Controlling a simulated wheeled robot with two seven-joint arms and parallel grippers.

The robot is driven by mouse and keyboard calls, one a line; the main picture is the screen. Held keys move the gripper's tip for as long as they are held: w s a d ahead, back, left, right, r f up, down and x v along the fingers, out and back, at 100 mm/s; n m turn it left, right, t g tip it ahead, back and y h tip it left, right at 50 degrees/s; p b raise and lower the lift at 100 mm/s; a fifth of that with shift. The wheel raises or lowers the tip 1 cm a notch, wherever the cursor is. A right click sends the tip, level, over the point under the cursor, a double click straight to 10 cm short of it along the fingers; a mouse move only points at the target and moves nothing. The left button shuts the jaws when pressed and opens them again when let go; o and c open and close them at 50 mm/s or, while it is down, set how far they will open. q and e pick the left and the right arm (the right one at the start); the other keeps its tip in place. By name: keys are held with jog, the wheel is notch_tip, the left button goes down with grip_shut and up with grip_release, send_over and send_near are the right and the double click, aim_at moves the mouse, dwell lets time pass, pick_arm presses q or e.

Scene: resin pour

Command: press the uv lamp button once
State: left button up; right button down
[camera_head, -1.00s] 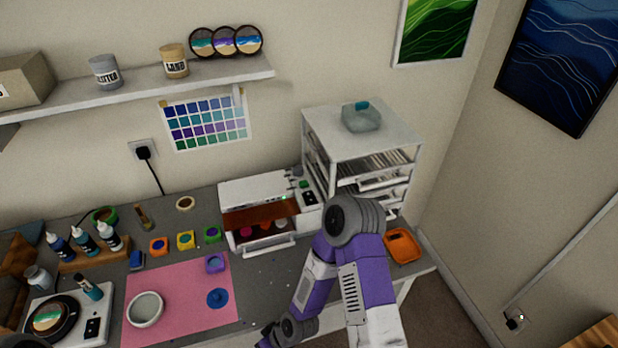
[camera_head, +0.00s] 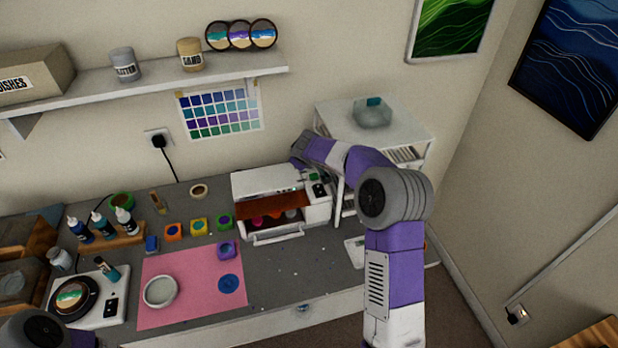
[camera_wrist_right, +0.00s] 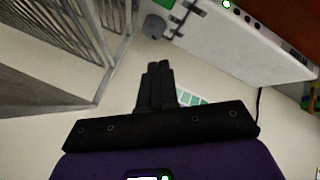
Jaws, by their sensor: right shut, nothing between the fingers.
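The UV lamp (camera_head: 262,182) is a white box with an orange front shield, standing at the back middle of the bench. Several small coloured pots sit under the shield. In the right wrist view the lamp's white side (camera_wrist_right: 235,45) is at the upper right, with a lit green spot. My right gripper (camera_wrist_right: 157,68) is shut and empty, apart from the lamp. In the head view my right wrist is beside the lamp's upper right; its fingers are not clear there.
A white drawer rack (camera_head: 385,125) with a glass container on top stands close right of the lamp; its slats (camera_wrist_right: 60,50) fill the wrist view's left. Bottles, pots and a pink mat (camera_head: 190,300) occupy the left bench. A shelf (camera_head: 170,75) hangs above.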

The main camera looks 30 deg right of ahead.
jog(key=shift+m+h, duration=0.6)
jog(key=shift+h, duration=0.1)
jog(key=d+r, duration=0.2)
jog(key=d, duration=0.1)
jog(key=shift+r, duration=0.35)
jog(key=shift+f, duration=0.15)
jog(key=b, duration=0.6)
send_over(313, 177)
notch_tip(313, 177, down, 8)
jog(key=shift+s+r, duration=0.1)
jog(key=shift+f+b, duration=0.35)
jog(key=shift+b, duration=0.05)
jog(key=shift+f, duration=0.1)
dwell(0.5)
jog(key=shift+f+b, duration=0.35)
jog(key=shift+b, duration=0.3)
